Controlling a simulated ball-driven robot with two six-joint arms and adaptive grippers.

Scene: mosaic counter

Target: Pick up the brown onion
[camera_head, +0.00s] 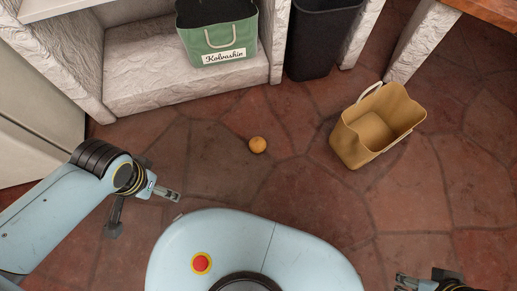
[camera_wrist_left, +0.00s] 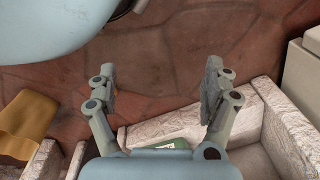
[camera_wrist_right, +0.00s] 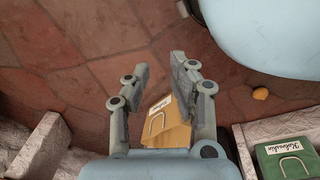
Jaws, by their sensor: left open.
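The brown onion (camera_head: 258,145) is a small round orange-brown ball lying on the stone floor near the middle of the head view. It also shows at the right of the right wrist view (camera_wrist_right: 260,93).
A tan bag (camera_head: 362,142) stands on the floor right of the onion. A green bag (camera_head: 222,62) sits on a white stone shelf (camera_head: 150,85) behind. A dark bin (camera_head: 312,45) stands beside the shelf. The floor around the onion is clear.

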